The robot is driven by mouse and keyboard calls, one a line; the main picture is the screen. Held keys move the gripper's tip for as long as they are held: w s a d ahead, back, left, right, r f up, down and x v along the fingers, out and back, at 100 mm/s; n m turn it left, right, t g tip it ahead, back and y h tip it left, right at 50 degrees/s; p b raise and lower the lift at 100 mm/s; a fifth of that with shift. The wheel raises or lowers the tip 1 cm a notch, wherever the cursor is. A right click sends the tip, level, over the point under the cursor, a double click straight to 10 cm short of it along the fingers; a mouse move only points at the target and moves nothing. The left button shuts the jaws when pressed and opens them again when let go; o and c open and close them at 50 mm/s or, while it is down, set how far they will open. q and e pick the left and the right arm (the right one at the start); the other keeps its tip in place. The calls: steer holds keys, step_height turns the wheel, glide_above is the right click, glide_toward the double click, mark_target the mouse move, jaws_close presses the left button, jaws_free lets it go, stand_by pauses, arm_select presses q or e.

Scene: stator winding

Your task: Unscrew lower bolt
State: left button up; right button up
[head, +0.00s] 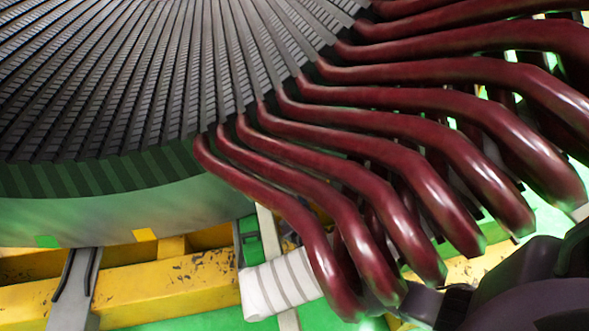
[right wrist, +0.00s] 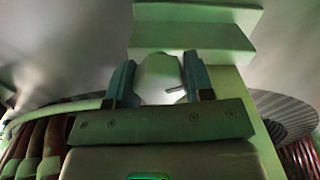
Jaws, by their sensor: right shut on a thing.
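In the right wrist view, my right gripper (right wrist: 160,82) has its two blue-grey fingers on either side of a pale, faceted bolt head (right wrist: 158,72). It is shut on this bolt. The bolt sits before a green-lit stepped block (right wrist: 195,30), and its shank is hidden. I cannot tell from this view whether it is the lower bolt. In the head view, part of my dark right arm shows at the lower right; its fingers and the bolt are hidden there. My left gripper is in neither view.
The stator core (head: 130,90) fills the upper left of the head view. Several dark red winding bars (head: 400,150) curve out from it, close to my right arm. Yellow beams (head: 170,285) and a white wrapped bar (head: 280,285) lie below.

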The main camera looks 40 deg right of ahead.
steer(key=shift+n, duration=0.5)
steer(key=o, duration=0.9)
steer(key=p+v, duration=0.1)
steer(key=v, duration=0.9)
steer(key=shift+s+a, duration=0.15)
steer(key=shift+s, duration=0.2)
